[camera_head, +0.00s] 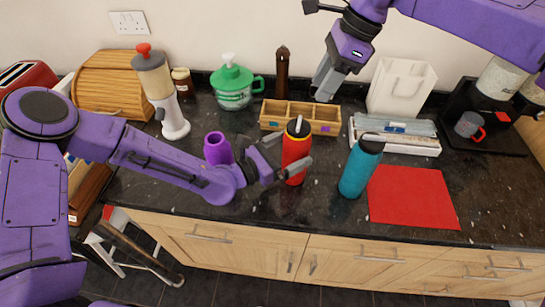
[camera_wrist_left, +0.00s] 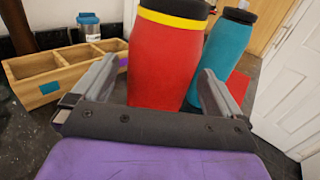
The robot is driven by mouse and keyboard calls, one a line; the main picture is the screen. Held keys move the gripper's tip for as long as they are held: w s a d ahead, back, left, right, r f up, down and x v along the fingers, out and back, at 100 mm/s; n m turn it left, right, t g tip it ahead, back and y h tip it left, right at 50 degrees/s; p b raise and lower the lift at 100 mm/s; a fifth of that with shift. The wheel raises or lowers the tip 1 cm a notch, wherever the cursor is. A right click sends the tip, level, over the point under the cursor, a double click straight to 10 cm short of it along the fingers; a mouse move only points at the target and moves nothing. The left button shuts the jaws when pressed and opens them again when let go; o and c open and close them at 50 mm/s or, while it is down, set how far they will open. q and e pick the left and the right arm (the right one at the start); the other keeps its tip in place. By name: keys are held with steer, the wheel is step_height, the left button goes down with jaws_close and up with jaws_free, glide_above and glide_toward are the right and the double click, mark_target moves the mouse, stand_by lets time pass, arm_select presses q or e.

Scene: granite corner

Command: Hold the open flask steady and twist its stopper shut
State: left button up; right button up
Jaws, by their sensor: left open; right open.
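A red flask (camera_head: 297,150) with a yellow band and a black top stands upright on the dark counter. A teal flask (camera_head: 360,168) with a black top stands to its right. A purple flask (camera_head: 217,149) stands to its left, partly behind my left arm, and its top looks open. My left gripper (camera_head: 287,157) is open with its fingers either side of the red flask. In the left wrist view the red flask (camera_wrist_left: 170,60) is between the spread fingers, its top cut off. My right gripper (camera_head: 326,84) is open and empty, above and behind the red flask.
A wooden divided box (camera_head: 327,121) sits behind the red flask. A red mat (camera_head: 411,197) lies right of the teal flask. A white tray (camera_head: 395,145), a white bag (camera_head: 401,87), a green-lidded jar (camera_head: 232,88) and a dispenser (camera_head: 160,95) stand further back.

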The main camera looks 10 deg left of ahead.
arm_select(q)
steer(key=x, duration=0.3)
steer(key=shift+d+f, duration=0.1)
steer(key=shift+w+d, duration=0.3)
steer(key=shift+w, duration=0.05)
